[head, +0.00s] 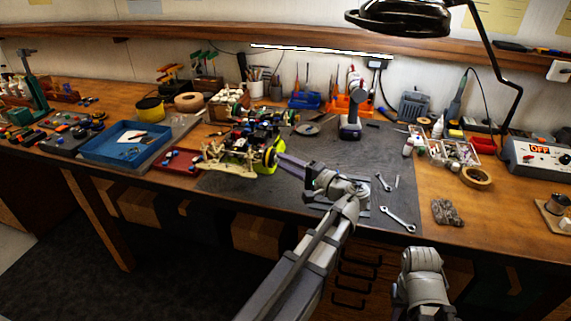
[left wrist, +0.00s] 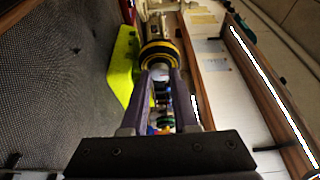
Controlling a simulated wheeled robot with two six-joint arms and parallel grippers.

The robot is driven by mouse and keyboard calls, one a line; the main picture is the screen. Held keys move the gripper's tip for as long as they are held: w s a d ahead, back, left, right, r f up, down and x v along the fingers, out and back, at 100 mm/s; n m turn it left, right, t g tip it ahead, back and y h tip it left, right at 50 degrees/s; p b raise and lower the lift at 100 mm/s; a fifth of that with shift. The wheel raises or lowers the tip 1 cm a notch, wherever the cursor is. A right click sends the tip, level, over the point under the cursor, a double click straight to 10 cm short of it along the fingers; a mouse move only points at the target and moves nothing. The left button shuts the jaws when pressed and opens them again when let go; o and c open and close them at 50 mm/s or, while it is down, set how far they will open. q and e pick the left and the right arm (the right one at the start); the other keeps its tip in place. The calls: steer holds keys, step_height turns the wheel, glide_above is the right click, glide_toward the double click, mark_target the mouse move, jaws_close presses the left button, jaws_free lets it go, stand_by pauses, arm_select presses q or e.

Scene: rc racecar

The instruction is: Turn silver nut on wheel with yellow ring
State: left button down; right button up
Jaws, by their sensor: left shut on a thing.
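The RC car (head: 243,148) stands on the dark mat, with its yellow-green body edge facing me. Its wheel with the yellow ring (head: 271,158) is on the car's right side; the black tyre with the yellow ring (left wrist: 160,50) also shows in the left wrist view. My left gripper (head: 280,160) reaches the wheel from the right. In the left wrist view its fingertips (left wrist: 160,76) are shut on the silver nut (left wrist: 160,71) at the wheel's centre, and the fingers partly hide the nut. My right arm shows at the bottom right, but its gripper cannot be seen.
The dark mat (head: 340,145) is clear behind my left arm. Wrenches (head: 398,218) lie right of my left wrist. A cordless drill (head: 350,118) stands behind. A red tray (head: 182,161) and a blue tray (head: 112,155) are left of the car. A lamp hangs above right.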

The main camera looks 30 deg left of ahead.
arm_select(q)
steer(key=c, duration=0.6)
jaws_free()
steer(key=shift+c, duration=0.2)
steer(key=shift+d, duration=0.15)
steer(key=d, duration=0.5)
steer(key=s+d, duration=0.1)
steer(key=d, duration=0.1)
steer(key=shift+s+d, duration=0.1)
steer(key=shift+d, duration=0.15)
steer(key=shift+f, duration=0.1)
